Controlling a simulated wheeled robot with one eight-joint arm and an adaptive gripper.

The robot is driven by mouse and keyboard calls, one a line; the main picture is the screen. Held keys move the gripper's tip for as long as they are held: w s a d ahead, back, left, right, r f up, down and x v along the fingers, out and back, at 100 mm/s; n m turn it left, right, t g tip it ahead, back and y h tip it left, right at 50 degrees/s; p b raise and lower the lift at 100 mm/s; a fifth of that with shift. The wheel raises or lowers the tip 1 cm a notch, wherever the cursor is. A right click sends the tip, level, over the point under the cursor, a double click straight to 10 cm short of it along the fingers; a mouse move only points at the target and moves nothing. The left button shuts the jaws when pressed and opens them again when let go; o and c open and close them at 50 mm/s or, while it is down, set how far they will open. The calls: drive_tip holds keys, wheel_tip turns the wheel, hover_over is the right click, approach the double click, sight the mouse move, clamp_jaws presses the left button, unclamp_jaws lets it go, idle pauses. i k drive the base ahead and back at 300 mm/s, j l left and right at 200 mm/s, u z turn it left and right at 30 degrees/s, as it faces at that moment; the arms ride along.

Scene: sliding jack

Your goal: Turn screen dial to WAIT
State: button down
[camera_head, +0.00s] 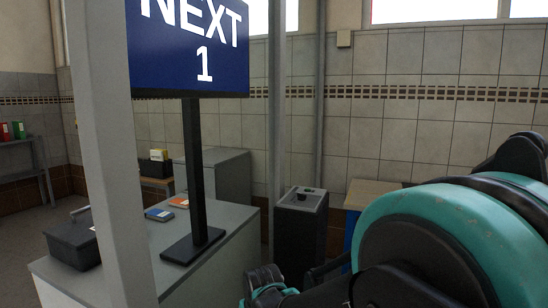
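A blue screen (190,45) reading "NEXT" and "1" in white stands on a black post on the grey counter, its top cut off by the frame. A dark pedestal (301,235) with a grey top stands right of the counter. On its top is a small dark round knob (304,194), perhaps the dial; its markings are too small to read. My teal and black arm fills the lower right. What looks like my gripper (265,283) shows at the bottom edge, in front of and below the pedestal, apart from the knob. Its fingers are not clear.
A pale vertical post (108,150) stands in the left foreground. The grey counter (215,262) carries a dark box (75,240), a blue item (159,214) and an orange item (179,202). A wooden-topped table (368,192) stands behind the pedestal, near the tiled wall.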

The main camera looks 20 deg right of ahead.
sight(300, 197)
drive_tip(key=z, duration=0.45)
drive_tip(key=i+z, duration=0.15)
drive_tip(key=z, duration=0.3)
drive_tip(key=j+z, duration=0.1)
drive_tip(key=z, duration=0.3)
drive_tip(key=i+j+z, duration=0.1)
drive_tip(key=z, duration=0.35)
drive_tip(key=i+j+z, duration=0.2)
drive_tip(key=k+l, duration=0.05)
